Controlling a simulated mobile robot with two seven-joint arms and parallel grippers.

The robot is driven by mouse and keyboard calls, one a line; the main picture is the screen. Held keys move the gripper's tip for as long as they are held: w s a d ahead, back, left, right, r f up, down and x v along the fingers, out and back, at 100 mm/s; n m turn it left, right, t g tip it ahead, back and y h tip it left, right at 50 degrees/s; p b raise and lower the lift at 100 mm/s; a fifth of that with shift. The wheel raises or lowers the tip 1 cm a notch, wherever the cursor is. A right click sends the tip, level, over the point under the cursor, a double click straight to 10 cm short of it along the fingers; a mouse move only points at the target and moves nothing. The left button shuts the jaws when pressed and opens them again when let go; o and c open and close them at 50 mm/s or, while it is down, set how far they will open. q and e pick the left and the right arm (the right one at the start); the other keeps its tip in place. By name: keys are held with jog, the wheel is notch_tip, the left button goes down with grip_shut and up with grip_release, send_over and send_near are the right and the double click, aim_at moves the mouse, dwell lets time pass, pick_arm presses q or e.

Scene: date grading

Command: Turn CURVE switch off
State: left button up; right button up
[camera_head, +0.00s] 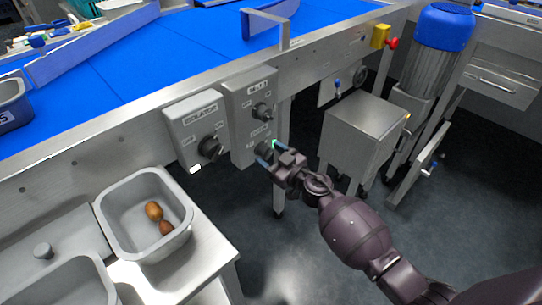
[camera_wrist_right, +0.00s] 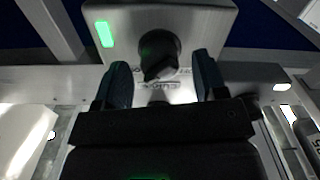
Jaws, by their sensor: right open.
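The control box (camera_head: 239,106) on the conveyor's front has an upper black knob (camera_head: 262,110) and a lower black knob (camera_head: 264,151) under a label that seems to read CURVE. My right gripper (camera_head: 268,155) is open at the lower knob and partly hides it. In the right wrist view, the lower knob (camera_wrist_right: 158,55) shows between and just beyond the open fingertips (camera_wrist_right: 162,75), with a gap on each side. A green lamp (camera_wrist_right: 104,34) is lit on the panel. My left gripper is out of view.
The ISOLATOR box (camera_head: 195,120) with its own black knob (camera_head: 210,147) is just left. A grey bin (camera_head: 122,232) with two brown dates stands at lower left. The blue belt (camera_head: 130,75) runs above. A steel cabinet (camera_head: 362,125) stands right.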

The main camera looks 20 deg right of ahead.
jog(key=c, duration=0.9)
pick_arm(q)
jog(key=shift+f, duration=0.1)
